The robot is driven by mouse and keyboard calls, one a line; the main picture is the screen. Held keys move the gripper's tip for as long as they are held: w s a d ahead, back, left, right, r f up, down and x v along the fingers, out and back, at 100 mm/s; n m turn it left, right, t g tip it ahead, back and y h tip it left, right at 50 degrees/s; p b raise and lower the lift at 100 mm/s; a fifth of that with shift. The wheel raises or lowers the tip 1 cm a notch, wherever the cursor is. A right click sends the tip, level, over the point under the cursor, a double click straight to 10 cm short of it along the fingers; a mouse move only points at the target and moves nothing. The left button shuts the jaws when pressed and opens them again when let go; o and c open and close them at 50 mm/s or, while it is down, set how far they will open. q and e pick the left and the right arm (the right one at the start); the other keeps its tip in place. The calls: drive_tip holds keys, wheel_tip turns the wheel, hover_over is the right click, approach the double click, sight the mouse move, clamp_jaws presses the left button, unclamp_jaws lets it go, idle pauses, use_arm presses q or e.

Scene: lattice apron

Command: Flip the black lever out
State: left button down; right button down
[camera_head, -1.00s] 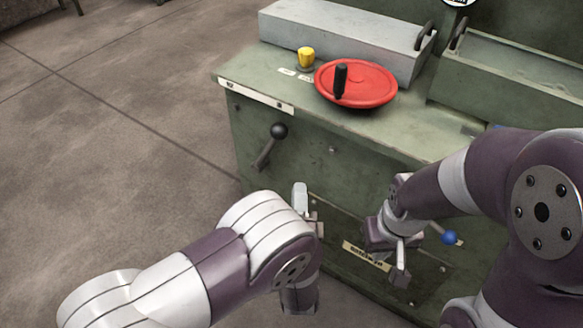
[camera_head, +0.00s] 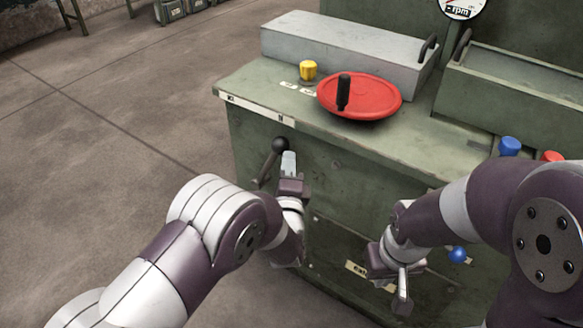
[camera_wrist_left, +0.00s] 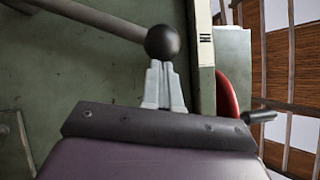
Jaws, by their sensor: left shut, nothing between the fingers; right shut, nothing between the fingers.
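The black lever (camera_head: 280,144) is on the front face of the green machine, near its left edge. It has a round black knob on a grey rod that slants down to the left. In the left wrist view the knob (camera_wrist_left: 162,42) appears just beyond my fingertips. My left gripper (camera_head: 288,160) is shut and empty, with its fingertips close by the knob; I cannot tell whether they touch. The shut fingers also show in the left wrist view (camera_wrist_left: 163,85). My right gripper (camera_head: 402,300) is shut and empty, pointing down before the lower front panel.
A red handwheel (camera_head: 375,98) with a black handle and a yellow knob (camera_head: 308,70) sit on the machine top. A blue ball knob (camera_head: 457,255) is beside my right gripper. Blue (camera_head: 509,146) and red (camera_head: 553,156) buttons are at right. The floor at left is clear.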

use_arm(q)
drive_tip(key=shift+w+a+r+p, duration=0.15)
drive_tip(key=shift+a+r+p, duration=0.05)
drive_tip(key=shift+r+p, duration=0.25)
drive_tip(key=w+a+r+n+g+p, duration=0.1)
drive_tip(key=w+a+n+g+p, duration=0.1)
drive_tip(key=a, duration=0.5)
drive_tip(key=w+a+r+n+g+p, duration=0.2)
drive_tip(key=w+a+n+g+p, duration=0.1)
drive_tip(key=w+a+n+p, duration=0.2)
drive_tip(key=w+a+p, duration=0.2)
drive_tip(key=w, duration=0.1)
drive_tip(key=shift+w+a+h, duration=0.2)
drive_tip(key=shift+a+h, duration=0.1)
drive_tip(key=shift+a, duration=0.05)
drive_tip(key=shift+r, duration=0.15)
